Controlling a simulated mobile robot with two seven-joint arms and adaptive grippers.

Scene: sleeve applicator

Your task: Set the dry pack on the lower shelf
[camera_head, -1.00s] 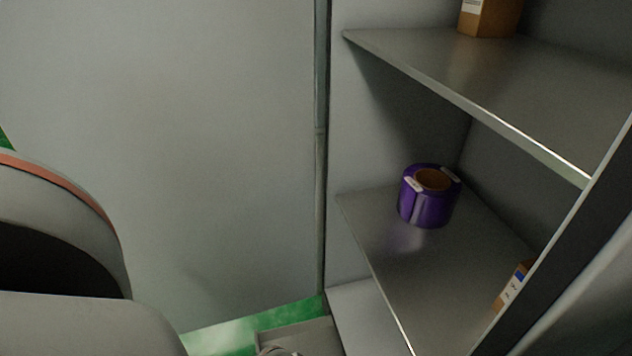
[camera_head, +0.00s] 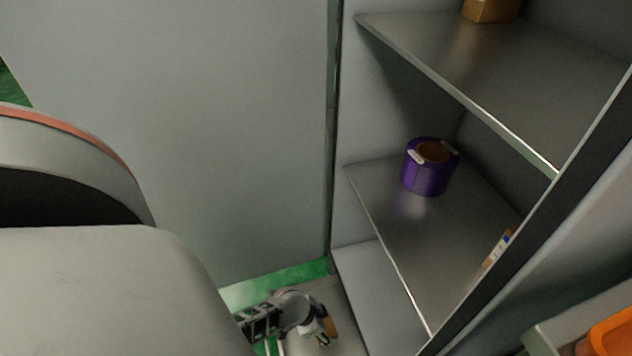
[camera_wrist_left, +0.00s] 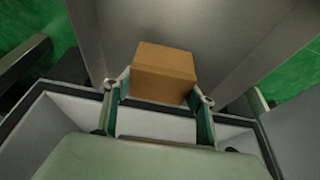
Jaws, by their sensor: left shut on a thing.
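My left gripper (camera_head: 322,338) is low in the head view, in front of the cabinet's foot. It is shut on a brown box (camera_head: 332,326), probably the dry pack. In the left wrist view the box (camera_wrist_left: 163,72) sits between the two fingers of the left gripper (camera_wrist_left: 160,98). The cabinet has an upper shelf (camera_head: 480,80), a shelf below it (camera_head: 400,235) and a pale bottom surface (camera_head: 375,300). The gripper and box are outside the cabinet, to the left of the bottom surface. My right gripper is not in view.
A purple roll (camera_head: 428,178) stands toward the back of the shelf below the upper one. A small labelled box (camera_head: 497,248) is at that shelf's right side. Another brown box (camera_head: 490,9) stands on the upper shelf. An orange object (camera_head: 612,335) is at bottom right.

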